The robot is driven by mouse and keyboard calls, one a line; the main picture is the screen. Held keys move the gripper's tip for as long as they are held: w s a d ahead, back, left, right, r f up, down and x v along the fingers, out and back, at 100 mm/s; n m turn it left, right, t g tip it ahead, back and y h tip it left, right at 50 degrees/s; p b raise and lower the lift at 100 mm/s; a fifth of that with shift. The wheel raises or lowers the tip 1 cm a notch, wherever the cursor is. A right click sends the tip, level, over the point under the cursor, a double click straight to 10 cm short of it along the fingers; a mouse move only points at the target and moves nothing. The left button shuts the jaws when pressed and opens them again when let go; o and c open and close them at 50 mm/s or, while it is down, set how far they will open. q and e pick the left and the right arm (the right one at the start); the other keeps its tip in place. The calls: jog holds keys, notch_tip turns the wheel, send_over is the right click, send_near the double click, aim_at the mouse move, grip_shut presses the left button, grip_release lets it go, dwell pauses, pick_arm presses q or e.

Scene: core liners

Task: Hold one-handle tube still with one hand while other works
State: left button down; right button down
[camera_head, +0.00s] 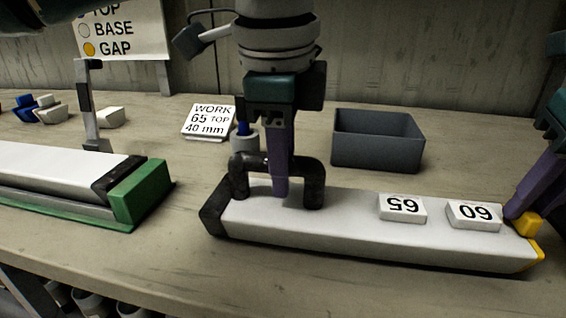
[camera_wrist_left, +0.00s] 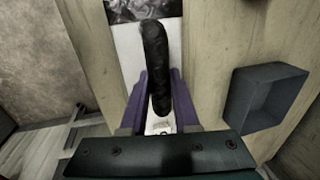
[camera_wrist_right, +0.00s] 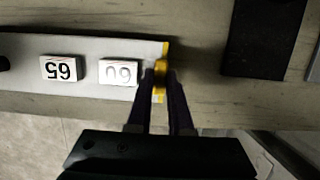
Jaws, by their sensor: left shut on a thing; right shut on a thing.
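The one-handle tube (camera_head: 350,222) is a long pale trough lying on the bench, with a dark left end and a yellow right end. It carries a dark arched handle (camera_head: 314,180) near its left end. My left gripper (camera_head: 281,188) is shut on that handle from above; the handle (camera_wrist_left: 156,70) also shows between its fingers in the left wrist view. My right gripper (camera_wrist_right: 160,78) is shut on a yellow piece (camera_head: 527,223) at the tube's right end. White blocks marked 65 (camera_head: 402,207) and 60 (camera_head: 474,215) sit on top of the tube.
A second tube with a green end (camera_head: 141,191) lies to the left. An open grey bin (camera_head: 377,140) stands behind the tube. A white work card (camera_head: 209,121) and blue and cream pieces (camera_head: 42,109) are at the back. Bare bench lies in front.

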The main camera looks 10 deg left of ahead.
jog(key=shift+d, duration=2.5)
dwell(0.4)
jog(key=shift+r, duration=0.15)
jog(key=shift+r, duration=2.85)
pick_arm(q)
jog(key=c, duration=0.6)
grip_release()
jog(key=r, duration=0.4)
jog(key=s+r, duration=0.1)
jog(key=r, duration=0.3)
jog(key=s+r, duration=0.1)
jog(key=r, duration=0.2)
jog(key=shift+s+r, duration=0.15)
jog(key=shift+r, duration=0.25)
